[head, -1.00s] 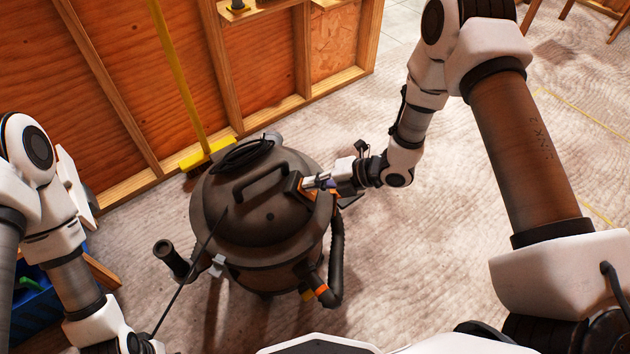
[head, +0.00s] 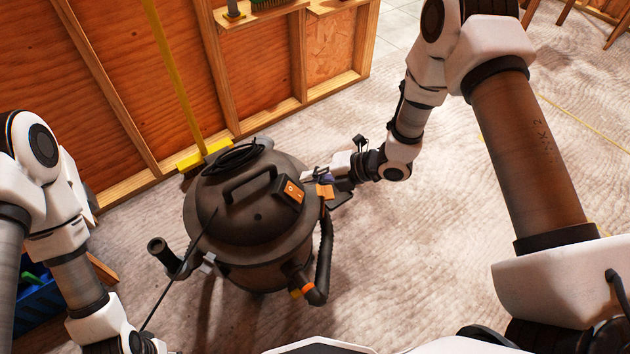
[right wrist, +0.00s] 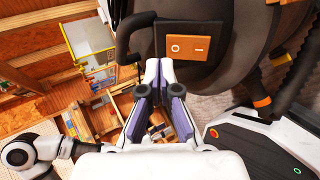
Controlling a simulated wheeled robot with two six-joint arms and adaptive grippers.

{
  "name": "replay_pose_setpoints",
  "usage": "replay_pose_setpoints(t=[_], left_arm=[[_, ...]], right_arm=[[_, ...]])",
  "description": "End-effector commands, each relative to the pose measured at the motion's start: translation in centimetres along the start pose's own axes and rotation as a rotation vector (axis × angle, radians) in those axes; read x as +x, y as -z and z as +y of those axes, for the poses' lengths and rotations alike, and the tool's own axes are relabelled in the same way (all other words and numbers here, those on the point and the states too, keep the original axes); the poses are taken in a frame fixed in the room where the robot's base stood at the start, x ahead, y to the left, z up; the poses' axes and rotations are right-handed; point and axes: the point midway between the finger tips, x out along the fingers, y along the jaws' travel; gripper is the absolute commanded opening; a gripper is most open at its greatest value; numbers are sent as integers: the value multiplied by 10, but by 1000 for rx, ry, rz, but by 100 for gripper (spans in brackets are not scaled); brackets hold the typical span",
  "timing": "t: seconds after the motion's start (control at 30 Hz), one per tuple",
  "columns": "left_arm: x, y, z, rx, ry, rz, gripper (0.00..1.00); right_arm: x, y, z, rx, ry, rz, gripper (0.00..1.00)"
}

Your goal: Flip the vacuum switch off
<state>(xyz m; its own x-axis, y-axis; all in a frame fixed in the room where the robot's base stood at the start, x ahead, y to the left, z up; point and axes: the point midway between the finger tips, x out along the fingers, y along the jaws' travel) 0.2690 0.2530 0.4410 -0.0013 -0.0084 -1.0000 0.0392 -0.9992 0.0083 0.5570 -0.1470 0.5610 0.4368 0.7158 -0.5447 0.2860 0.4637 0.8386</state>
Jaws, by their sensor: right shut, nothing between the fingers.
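The vacuum (head: 240,220) is a dark round canister standing on the floor in the head view. Its orange switch (head: 290,191) is on the right side of the lid and is unobstructed there. In the right wrist view the switch (right wrist: 187,48) shows a circle mark on the left and a bar mark on the right; I cannot tell which side is pressed. My right gripper (head: 309,174) is shut and empty beside the switch, to its upper right. In the right wrist view its fingertips (right wrist: 159,66) are together, just below and left of the switch plate. My left gripper is out of view.
A yellow broom (head: 205,155) leans on the wooden wall (head: 130,80) behind the vacuum. A black cable (head: 238,157) lies coiled on the lid, and a hose (head: 326,245) hangs at the right. A blue bin (head: 35,305) is at lower left. The floor at right is clear.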

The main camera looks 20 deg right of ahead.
Motion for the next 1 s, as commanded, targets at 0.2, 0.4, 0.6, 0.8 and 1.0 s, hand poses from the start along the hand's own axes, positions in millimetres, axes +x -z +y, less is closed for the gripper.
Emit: replay_pose_setpoints(t=[0.2,0.4,0.6,0.8,1.0], left_arm=[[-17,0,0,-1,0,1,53],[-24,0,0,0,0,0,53],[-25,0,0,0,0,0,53],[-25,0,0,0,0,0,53],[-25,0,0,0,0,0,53]], right_arm=[[-59,-1,14,4,-5,-5,0],[-91,-1,18,4,-3,-3,0],[-98,0,18,1,0,-1,0],[-98,0,18,1,0,-1,0],[-97,0,17,2,0,-1,0]])
